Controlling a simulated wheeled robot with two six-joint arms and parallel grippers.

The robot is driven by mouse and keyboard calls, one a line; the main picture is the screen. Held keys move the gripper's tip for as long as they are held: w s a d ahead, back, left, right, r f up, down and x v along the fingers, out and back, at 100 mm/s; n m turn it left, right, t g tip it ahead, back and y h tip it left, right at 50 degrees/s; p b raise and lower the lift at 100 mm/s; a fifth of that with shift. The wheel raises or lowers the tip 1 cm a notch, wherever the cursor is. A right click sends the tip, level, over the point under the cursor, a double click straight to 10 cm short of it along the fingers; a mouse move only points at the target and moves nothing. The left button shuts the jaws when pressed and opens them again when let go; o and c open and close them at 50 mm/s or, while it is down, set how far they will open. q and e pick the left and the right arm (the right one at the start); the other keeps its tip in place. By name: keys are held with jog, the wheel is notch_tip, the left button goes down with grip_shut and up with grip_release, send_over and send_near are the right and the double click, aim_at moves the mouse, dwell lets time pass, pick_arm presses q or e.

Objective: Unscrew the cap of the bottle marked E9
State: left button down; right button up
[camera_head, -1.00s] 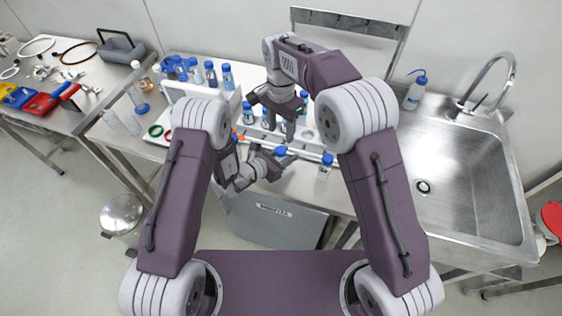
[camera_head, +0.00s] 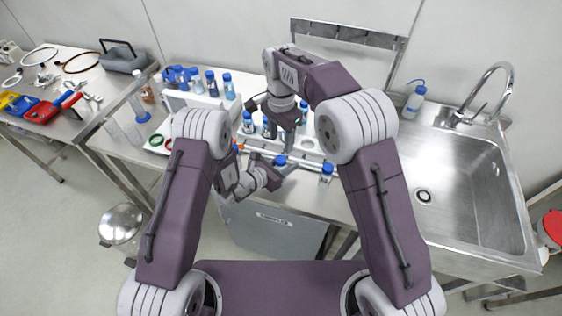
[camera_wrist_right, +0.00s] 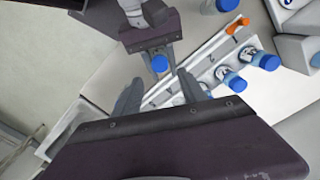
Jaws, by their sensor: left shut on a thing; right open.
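A blue-capped bottle (camera_head: 280,160) is held by my left gripper (camera_head: 272,166) above the bench's front edge. Its blue cap (camera_wrist_right: 159,63) shows from above in the right wrist view, between the left gripper's jaws; its body is mostly hidden. I cannot read a mark on it, so I cannot tell whether it is E9. My left gripper is shut on this bottle. My right gripper (camera_wrist_right: 158,80) is open and empty, pointing down. In the right wrist view the cap appears just beyond the gap between its fingertips, apart from both fingers.
A white rack (camera_wrist_right: 205,65) with blue-capped bottles lies beside the held bottle. Another blue-capped bottle (camera_head: 326,172) stands close on the right. More bottles stand on a raised rack (camera_head: 200,100) behind. A sink (camera_head: 455,185) is at right; a tool table (camera_head: 85,75) is at left.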

aim_at(280, 158)
jog(key=m, duration=0.3)
notch_tip(280, 158, down, 8)
grip_shut()
jog(key=n, duration=1.7)
jog(key=shift+r+n, duration=0.1)
jog(key=shift+n, duration=0.3)
jog(key=n, duration=1.2)
jog(key=shift+n, duration=0.3)
jog(key=n, duration=0.9)
jog(key=shift+a+n, duration=0.1)
jog(key=shift+n, duration=0.2)
jog(key=n, duration=1.1)
jog(key=shift+r, duration=0.1)
